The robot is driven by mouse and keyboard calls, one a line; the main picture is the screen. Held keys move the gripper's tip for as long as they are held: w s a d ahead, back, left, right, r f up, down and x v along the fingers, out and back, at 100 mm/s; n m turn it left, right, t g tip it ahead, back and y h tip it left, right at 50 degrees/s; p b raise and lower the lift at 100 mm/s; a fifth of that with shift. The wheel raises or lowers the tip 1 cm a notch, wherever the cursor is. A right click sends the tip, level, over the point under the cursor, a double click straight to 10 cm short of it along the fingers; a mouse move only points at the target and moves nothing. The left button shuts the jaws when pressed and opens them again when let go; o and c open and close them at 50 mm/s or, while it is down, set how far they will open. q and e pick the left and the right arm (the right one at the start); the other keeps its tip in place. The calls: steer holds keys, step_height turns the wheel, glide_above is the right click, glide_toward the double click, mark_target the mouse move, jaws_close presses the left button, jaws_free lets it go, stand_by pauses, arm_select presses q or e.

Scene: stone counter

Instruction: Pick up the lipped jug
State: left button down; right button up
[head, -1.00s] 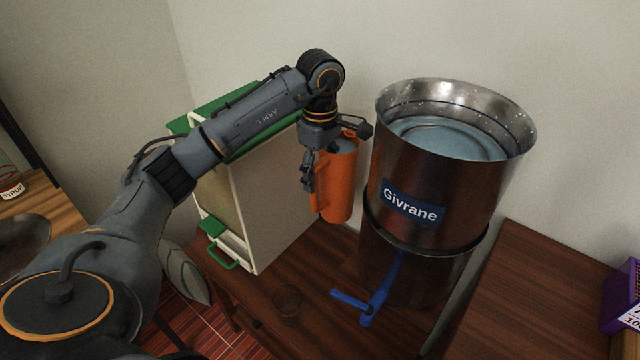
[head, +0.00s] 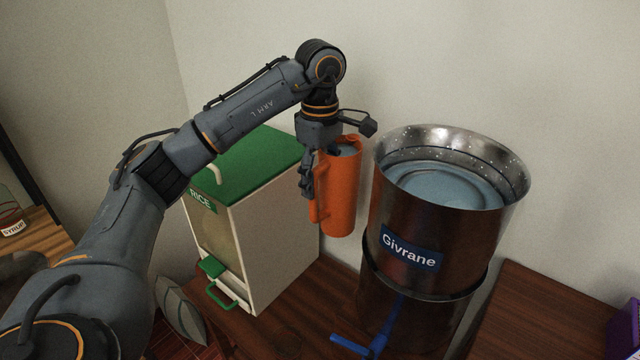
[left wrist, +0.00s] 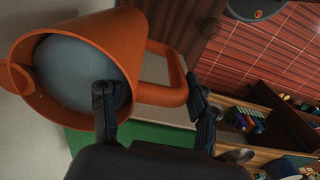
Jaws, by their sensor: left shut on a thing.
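The lipped jug (head: 343,195) is orange, with a loop handle, and is upright between the white box and the metal drum in the head view. My left gripper (head: 309,188) is at the jug's handle side and shut on its handle. In the left wrist view, the jug (left wrist: 128,35) shows its open mouth, its lip at the left and a grey-blue surface inside. The left gripper's fingers (left wrist: 155,105) are on either side of the handle, one overlapping the jug's mouth. The jug's base appears clear of the counter. My right gripper is not in view.
A white box with a green lid marked RICE (head: 270,235) stands left of the jug. A metal drum marked Givrane (head: 430,285), with a blue tap (head: 365,343), stands close on the right. A wall is behind. A purple box (head: 625,320) is at far right.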

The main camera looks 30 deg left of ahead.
arm_select(q)
steer(key=shift+r, duration=1.15)
